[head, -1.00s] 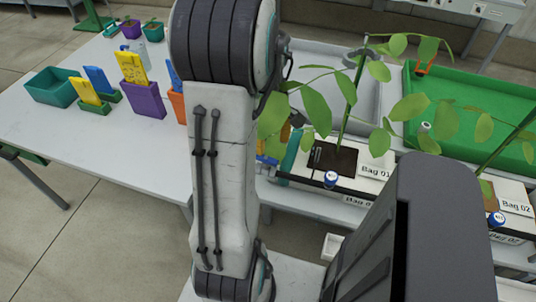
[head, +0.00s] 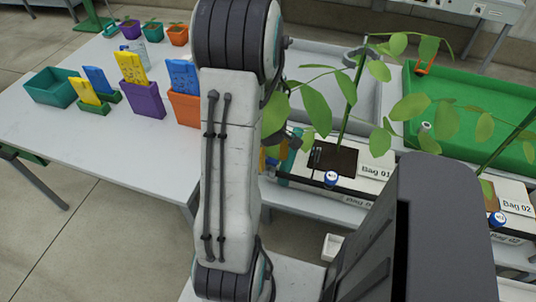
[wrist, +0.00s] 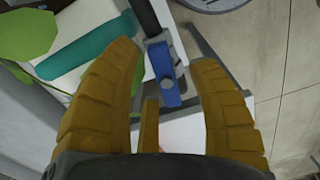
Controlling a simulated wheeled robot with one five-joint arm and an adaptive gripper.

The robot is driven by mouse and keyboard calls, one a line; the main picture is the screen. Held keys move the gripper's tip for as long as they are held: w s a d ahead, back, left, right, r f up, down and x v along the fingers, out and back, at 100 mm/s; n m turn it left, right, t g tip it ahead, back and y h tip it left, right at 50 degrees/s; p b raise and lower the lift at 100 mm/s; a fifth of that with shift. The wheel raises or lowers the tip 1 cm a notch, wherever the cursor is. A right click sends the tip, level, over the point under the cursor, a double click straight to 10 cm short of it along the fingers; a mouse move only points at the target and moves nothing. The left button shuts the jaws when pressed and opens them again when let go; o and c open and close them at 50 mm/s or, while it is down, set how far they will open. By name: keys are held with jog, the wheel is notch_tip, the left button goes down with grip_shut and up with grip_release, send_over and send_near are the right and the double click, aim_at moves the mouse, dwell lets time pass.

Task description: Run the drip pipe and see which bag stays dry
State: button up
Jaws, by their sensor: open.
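Bag 01 (head: 376,171), white with a dark planting opening and a leafy plant, lies on the bench right of my arm. Bag 02 (head: 515,208) is at the right edge, partly cut off. A small blue cap (head: 331,179) sits at Bag 01's front, and another blue cap (head: 498,218) at Bag 02. In the wrist view my gripper (wrist: 157,42) is open, its yellow-brown fingers apart. A blue handle-like part (wrist: 162,75) shows between the fingers; I cannot tell whether they touch it. My arm mostly hides the gripper in the head view. I cannot make out the drip pipe clearly.
A white table at left holds a teal tray (head: 50,87), a purple pot (head: 143,99), an orange pot (head: 186,108) and several upright yellow and blue packets. A green tray (head: 470,110) lies behind the bags. Leaves overhang Bag 01. Bare floor shows at lower left.

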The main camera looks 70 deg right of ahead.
grip_shut()
dwell(0.4)
jog(key=shift+m, duration=0.3)
jog(key=m+b, duration=0.1)
jog(key=m, duration=0.2)
jog(key=shift+a, duration=0.1)
jog(key=m+b, duration=0.1)
jog(key=m, duration=0.3)
jog(key=shift+s+a+m, duration=0.1)
jog(key=shift+a+m, duration=0.05)
jog(key=shift+m, duration=0.15)
jog(key=m+b, duration=0.1)
jog(key=m, duration=0.3)
jog(key=shift+a, duration=0.15)
jog(key=shift+a+m+b, duration=0.1)
jog(key=shift+m+b, duration=0.35)
jog(key=shift+m, duration=1.65)
